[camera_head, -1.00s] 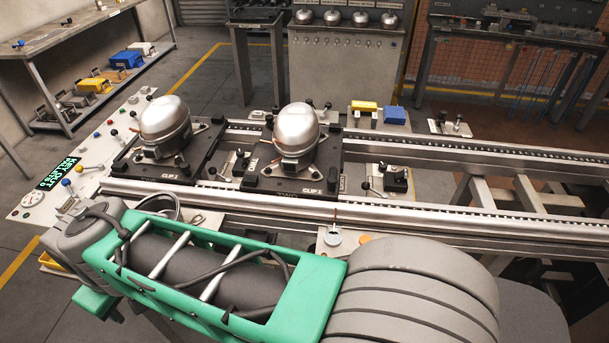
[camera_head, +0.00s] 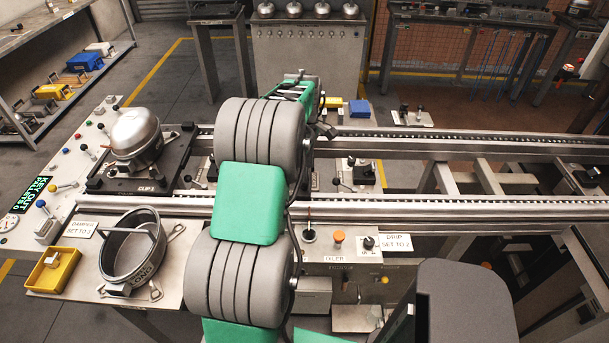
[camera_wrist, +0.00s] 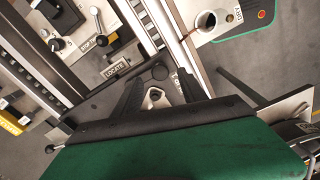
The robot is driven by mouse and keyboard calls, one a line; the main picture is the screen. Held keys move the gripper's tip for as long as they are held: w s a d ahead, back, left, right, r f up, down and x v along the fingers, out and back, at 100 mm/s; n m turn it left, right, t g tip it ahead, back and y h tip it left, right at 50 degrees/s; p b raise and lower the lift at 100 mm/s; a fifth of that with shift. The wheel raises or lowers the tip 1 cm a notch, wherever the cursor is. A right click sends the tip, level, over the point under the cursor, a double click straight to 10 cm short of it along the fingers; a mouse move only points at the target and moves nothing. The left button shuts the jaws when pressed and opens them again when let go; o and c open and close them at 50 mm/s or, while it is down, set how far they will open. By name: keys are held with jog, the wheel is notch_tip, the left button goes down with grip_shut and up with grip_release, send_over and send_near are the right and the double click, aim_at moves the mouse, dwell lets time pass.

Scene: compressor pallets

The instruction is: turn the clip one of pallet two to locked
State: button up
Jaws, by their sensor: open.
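In the head view, pallet two is almost wholly hidden behind my raised arm, and its clip one cannot be seen there. My gripper is also hidden in that view. In the wrist view, my gripper (camera_wrist: 159,93) is open, its two dark fingers spread over a dark pallet plate (camera_wrist: 98,98). A small pale metal part (camera_wrist: 154,98) shows between the fingers. No grip on anything shows.
Pallet one (camera_head: 120,184), labelled CLIP 1, carries a silver compressor (camera_head: 136,132) to the left. Conveyor rails (camera_head: 430,205) run rightward. A round metal pot (camera_head: 131,258) and yellow tray (camera_head: 53,270) stand in front.

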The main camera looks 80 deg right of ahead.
notch_tip(320, 180, down, 5)
jog(key=shift+r+p, duration=0.15)
jog(key=shift+p, duration=0.2)
jog(key=shift+c, duration=0.3)
grip_shut()
dwell(0.9)
